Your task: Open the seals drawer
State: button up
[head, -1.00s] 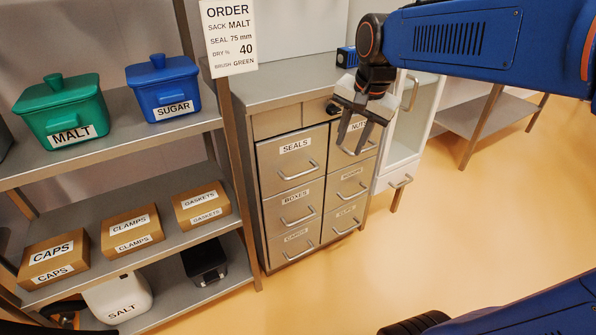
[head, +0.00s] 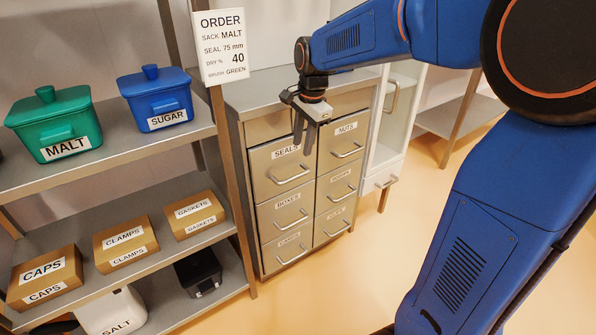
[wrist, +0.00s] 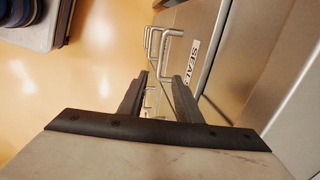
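The seals drawer (head: 262,185) is the top-left labelled drawer of a grey metal cabinet. Its front looks flush with the cabinet, and its bar handle (head: 291,177) is below the label. In the wrist view, the drawer front (wrist: 205,45) stands at the right with the label partly hidden by a finger. My gripper (head: 304,140) is in front of the upper cabinet, above the handle and near the label's right end. In the wrist view, my gripper (wrist: 160,92) has its fingers apart with nothing held. A bar handle (wrist: 168,34) shows beyond the fingertips, not touching them.
Other drawers are labelled boxes (head: 289,214), cards and nuts (head: 345,145). A shelf rack at the left holds malt (head: 55,125) and sugar (head: 158,98) bins and several cartons. A glass-door cabinet (head: 400,115) stands right. The floor in front is clear.

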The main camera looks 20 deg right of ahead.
aim_at(298, 175)
jog(key=f, duration=0.4)
jog(key=w+f, duration=0.1)
jog(key=f, duration=0.3)
jog(key=w+f, duration=0.1)
jog(key=f, duration=0.3)
jog(key=shift+w+a, duration=0.1)
jog(key=shift+a, duration=0.25)
jog(key=shift+r, duration=0.1)
jog(key=shift+c, duration=0.7)
grip_shut()
